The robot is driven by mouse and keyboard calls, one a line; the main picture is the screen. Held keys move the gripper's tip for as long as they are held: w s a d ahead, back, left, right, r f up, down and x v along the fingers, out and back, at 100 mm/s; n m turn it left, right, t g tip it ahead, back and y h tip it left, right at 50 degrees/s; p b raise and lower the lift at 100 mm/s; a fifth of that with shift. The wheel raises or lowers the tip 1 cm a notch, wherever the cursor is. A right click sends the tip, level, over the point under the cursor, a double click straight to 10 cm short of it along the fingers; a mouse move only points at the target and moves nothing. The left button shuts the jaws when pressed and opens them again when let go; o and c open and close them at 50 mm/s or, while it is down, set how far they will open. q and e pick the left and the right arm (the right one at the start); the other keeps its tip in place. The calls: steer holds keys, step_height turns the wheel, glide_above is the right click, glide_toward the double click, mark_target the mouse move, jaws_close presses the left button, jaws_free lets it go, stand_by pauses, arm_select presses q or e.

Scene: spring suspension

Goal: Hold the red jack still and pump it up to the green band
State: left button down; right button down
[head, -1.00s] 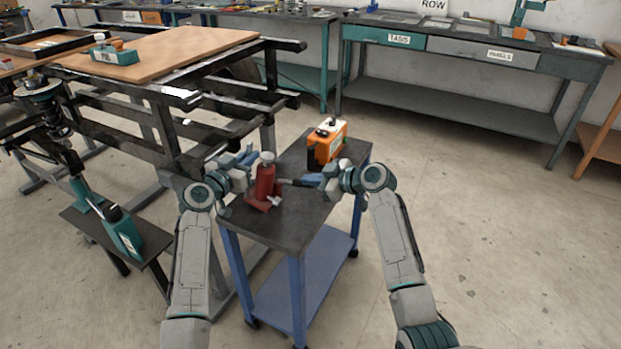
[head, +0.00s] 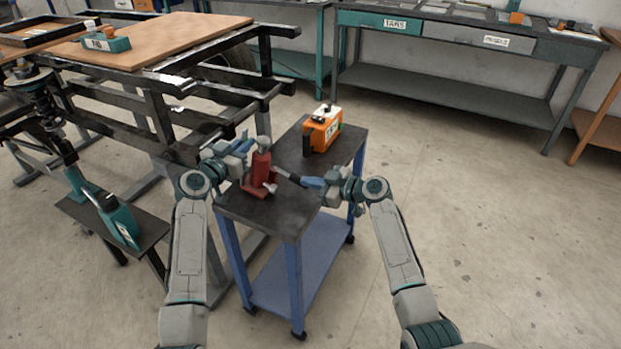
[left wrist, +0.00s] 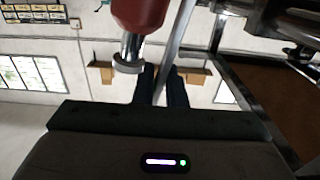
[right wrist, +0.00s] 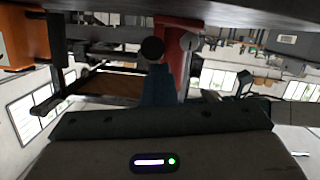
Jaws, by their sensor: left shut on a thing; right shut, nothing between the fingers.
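The red jack (head: 258,178) stands upright on the dark top of a small blue-legged cart, its grey ram and pad on top. Its red body also shows at the top of the left wrist view (left wrist: 140,10). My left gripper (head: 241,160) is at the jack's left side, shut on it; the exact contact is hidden. The jack's dark lever (head: 289,175) slopes down to the right. My right gripper (head: 309,182) is shut and empty at the lever's outer end; the right wrist view shows the round black end (right wrist: 152,48) just beyond its fingers. I cannot make out a green band.
An orange and white box (head: 322,132) stands behind on the cart top (head: 270,219). A black frame rack (head: 160,120) is close on the left. A low stand with a teal bottle-like unit (head: 119,221) is at lower left. Floor to the right is clear.

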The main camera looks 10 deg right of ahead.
arm_select(q)
steer(key=shift+s+f, duration=0.1)
steer(key=shift+f, duration=0.55)
arm_select(e)
steer(key=shift+d+f, duration=0.1)
steer(key=shift+f, duration=0.1)
arm_select(q)
steer(key=shift+w+d, duration=0.15)
steer(key=shift+w, duration=0.05)
steer(key=shift+r, duration=0.15)
arm_select(e)
steer(key=r+v, duration=0.1)
steer(key=v, duration=1)
steer(key=shift+s+r, duration=0.35)
steer(key=shift+s, duration=0.05)
arm_select(q)
steer(key=shift+w+r, duration=0.25)
arm_select(e)
steer(key=shift+w, duration=0.1)
arm_select(q)
steer(key=c, duration=1.5)
jaws_free()
steer(key=shift+s, duration=0.15)
steer(key=shift+f, duration=0.15)
arm_select(e)
steer(key=shift+a, duration=0.25)
